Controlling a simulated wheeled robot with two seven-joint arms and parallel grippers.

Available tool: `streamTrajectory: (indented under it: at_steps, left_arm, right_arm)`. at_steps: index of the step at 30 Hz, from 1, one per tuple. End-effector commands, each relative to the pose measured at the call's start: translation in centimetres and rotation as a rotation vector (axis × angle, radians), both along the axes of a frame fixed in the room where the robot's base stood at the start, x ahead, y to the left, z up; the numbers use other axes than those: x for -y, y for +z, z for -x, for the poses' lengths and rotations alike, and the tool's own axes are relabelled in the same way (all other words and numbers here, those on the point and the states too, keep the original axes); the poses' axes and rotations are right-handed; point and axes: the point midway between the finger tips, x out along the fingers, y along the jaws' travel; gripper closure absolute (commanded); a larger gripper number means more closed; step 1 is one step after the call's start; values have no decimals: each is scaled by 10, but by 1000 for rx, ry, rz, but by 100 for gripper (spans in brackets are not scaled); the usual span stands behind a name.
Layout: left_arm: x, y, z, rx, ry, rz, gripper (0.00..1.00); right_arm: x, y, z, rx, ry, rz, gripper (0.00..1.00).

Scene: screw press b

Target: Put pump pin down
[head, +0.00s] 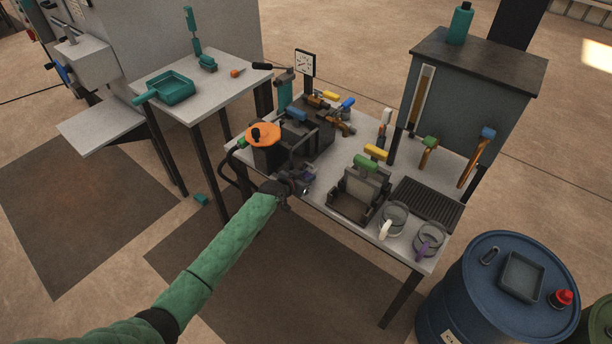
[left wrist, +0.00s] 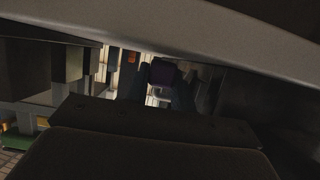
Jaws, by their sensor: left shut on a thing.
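My left gripper (head: 303,186) is at the front edge of the white table, beside the dark pump body with the orange cap. It is shut on a small dark purple piece, which I take to be the pump pin (left wrist: 163,72). In the left wrist view the piece shows between the dark fingers; its lower part is hidden. In the head view it is too small and too covered by the gripper to make out clearly. I cannot tell whether it touches the table. My right gripper is not in view.
The pump with an orange cap (head: 264,134) stands close to my left gripper. A grey fixture with a green handle (head: 366,163), two mugs with handles and a ribbed dark tray (head: 427,203) stand to the right. A blue drum (head: 500,295) stands at lower right.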

Motion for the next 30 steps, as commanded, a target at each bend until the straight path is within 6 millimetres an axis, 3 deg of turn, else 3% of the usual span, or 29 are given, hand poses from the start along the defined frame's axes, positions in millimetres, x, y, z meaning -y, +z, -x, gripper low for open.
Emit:
streamTrajectory:
  at_steps: [17,18,21,30]
  left_arm:
    - [-1,-9,0,1,1,0,100]
    - [-1,-9,0,0,1,1,72]
    - [-1,-8,0,0,1,1,54]
    - [-1,-8,0,1,1,0,54]
  right_arm:
    - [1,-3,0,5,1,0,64]
    - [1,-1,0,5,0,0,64]
    - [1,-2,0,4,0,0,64]
    - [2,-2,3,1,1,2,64]
